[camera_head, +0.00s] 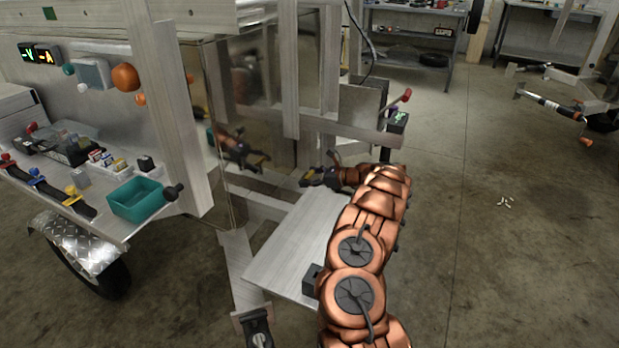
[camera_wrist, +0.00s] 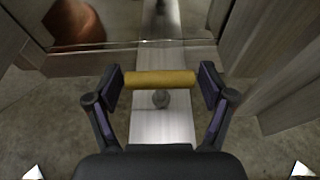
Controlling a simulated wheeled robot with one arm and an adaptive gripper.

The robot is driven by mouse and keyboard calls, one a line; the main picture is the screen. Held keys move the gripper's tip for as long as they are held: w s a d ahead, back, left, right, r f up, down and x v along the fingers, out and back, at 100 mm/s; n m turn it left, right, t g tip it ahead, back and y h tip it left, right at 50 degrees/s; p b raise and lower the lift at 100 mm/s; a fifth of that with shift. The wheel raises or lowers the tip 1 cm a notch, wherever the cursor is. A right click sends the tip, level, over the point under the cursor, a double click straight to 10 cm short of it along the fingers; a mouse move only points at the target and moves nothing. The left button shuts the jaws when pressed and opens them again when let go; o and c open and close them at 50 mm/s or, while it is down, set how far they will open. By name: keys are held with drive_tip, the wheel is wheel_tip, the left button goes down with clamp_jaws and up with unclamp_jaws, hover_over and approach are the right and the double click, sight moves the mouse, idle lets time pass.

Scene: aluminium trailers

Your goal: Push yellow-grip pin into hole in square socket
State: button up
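The yellow grip (camera_wrist: 160,78) of the pin lies crosswise between the two fingers of my gripper (camera_wrist: 161,82) in the wrist view. A finger pad meets each end of it, so the gripper looks shut on it. A dark round part (camera_wrist: 160,98) shows just below the grip; I cannot tell whether it is the pin's shank or a hole. A pale metal bar (camera_wrist: 150,128) runs beneath. In the head view my gripper (camera_head: 318,178) is beside the trailer's end, and the grip cannot be made out. I cannot clearly identify the square socket.
A flat metal plate (camera_head: 295,245) lies below my arm. Upright metal posts (camera_head: 290,85) and a reflective panel (camera_head: 220,120) stand close to the gripper. A red-tipped lever (camera_head: 405,96) sticks out at right. A teal bin (camera_head: 138,198) sits on the left shelf. Floor at right is mostly clear.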

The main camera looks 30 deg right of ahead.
drive_tip(key=shift+o, duration=1.3)
drive_tip(key=shift+f, duration=0.1)
drive_tip(key=v, duration=1.2)
